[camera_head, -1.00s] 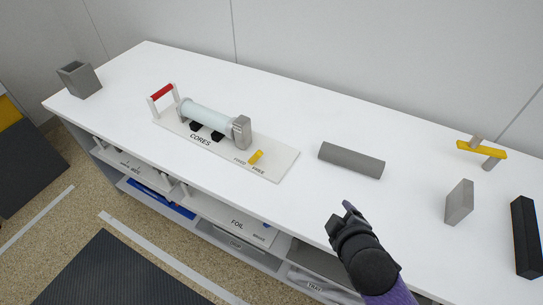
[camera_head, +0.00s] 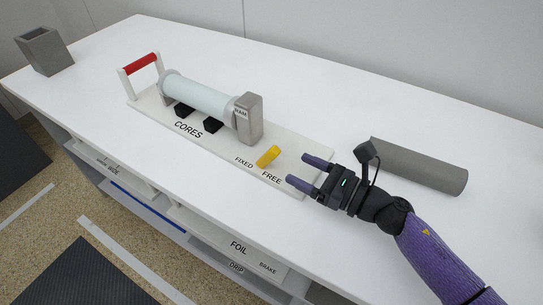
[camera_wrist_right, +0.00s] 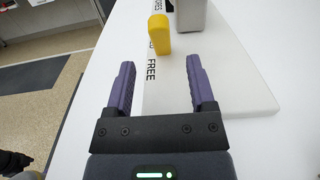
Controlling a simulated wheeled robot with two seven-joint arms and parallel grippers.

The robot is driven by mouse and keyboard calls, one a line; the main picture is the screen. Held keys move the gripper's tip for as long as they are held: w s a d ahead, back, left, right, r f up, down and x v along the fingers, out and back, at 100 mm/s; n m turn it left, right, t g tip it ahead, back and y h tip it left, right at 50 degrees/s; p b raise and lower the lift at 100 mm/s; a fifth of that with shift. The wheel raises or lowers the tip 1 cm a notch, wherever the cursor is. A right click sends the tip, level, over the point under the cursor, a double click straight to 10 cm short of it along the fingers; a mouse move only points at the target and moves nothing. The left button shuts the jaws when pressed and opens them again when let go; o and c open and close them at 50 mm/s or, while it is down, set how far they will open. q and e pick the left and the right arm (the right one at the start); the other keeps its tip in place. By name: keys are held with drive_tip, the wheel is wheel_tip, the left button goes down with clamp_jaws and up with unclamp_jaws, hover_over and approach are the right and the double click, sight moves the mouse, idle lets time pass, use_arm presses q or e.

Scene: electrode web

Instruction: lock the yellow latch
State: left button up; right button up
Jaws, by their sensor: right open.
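The yellow latch (camera_head: 268,156) is a short lever on the white CORES board (camera_head: 310,172), near the FIXED and FREE labels. In the right wrist view the latch (camera_wrist_right: 159,34) stands ahead of the fingers, beyond the FREE label. My right gripper (camera_head: 301,171) is open and empty, just to the right of the latch and apart from it. Its two purple fingers (camera_wrist_right: 158,88) reach over the board's end, pointing at the latch. A pale cylinder (camera_head: 200,94) lies on the board against a grey block marked RAM (camera_head: 248,118). My left gripper is out of view.
A grey cylinder (camera_head: 419,166) lies on the white table behind my right wrist. A red-handled bracket (camera_head: 139,64) stands at the board's left end. A grey open box (camera_head: 45,51) sits at the far left. Shelves marked FOIL (camera_head: 238,247) lie below the table's front edge.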

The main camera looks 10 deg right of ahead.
sight(273, 155)
drive_tip(key=x, duration=0.7)
drive_tip(key=shift+w+a, duration=0.15)
drive_tip(key=shift+c, duration=0.2)
clamp_jaws()
